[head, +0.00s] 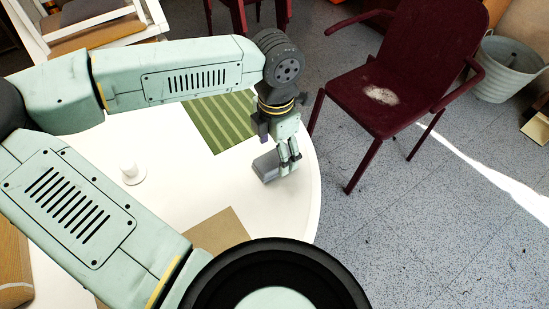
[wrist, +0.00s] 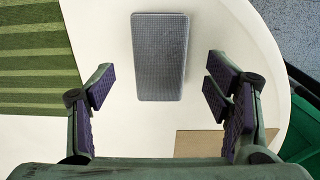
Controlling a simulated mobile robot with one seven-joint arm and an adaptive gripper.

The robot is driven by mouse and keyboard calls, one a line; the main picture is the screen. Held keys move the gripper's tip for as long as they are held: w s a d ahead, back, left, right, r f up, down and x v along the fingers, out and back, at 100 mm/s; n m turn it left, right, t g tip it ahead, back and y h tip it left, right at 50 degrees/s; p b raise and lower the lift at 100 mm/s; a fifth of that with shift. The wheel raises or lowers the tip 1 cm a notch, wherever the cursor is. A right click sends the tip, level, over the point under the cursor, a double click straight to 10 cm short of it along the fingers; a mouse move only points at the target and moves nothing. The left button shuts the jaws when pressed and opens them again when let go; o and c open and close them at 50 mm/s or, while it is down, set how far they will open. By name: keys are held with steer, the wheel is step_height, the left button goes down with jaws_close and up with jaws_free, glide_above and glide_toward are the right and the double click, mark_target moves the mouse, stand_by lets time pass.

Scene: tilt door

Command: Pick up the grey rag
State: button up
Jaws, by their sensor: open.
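The grey rag (wrist: 158,58) lies flat on the white round table (wrist: 120,125), as a neat rectangle with its long side running away from my gripper in the wrist view. In the head view the rag (head: 266,166) shows at the left of my fingers, near the table's right edge, partly hidden by them. My gripper (wrist: 160,95) is open and empty, with its two fingers spread wider than the rag. In the head view my gripper (head: 288,160) points down over the table beside the rag. I cannot tell the exact height of the fingertips above the table.
A green striped cloth (head: 222,120) lies behind the rag. A brown board (head: 218,232) lies nearer, and a small white object (head: 131,172) stands to the left. A dark red chair (head: 392,85) stands right of the table, with a grey bucket (head: 500,68) beyond.

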mark_target(274, 157)
steer(key=shift+a+f+p, duration=0.1)
steer(key=shift+f+p, duration=0.25)
steer(key=shift+f, duration=1.5)
steer(key=shift+c, duration=0.6)
steer(key=shift+w, duration=0.1)
steer(key=c, duration=1.1)
steer(key=shift+r, duration=0.1)
steer(key=shift+r+b, duration=0.3)
steer(key=shift+r, duration=0.2)
step_height(274, 157, up, 2)
steer(key=shift+a+r+b, duration=0.1)
steer(key=shift+b, duration=0.35)
steer(key=shift+s+d+r+b, duration=0.3)
steer(key=shift+s+d+b, duration=0.5)
steer(key=shift+s+d, duration=1.1)
steer(key=shift+s+d+r+b, duration=0.25)
steer(key=shift+s+d+b, duration=0.55)
steer(key=shift+s+d, duration=1.1)
steer(key=shift+s+d+r+b, duration=0.3)
steer(key=shift+s+d+b, duration=0.5)
steer(key=shift+s+d, duration=1.1)
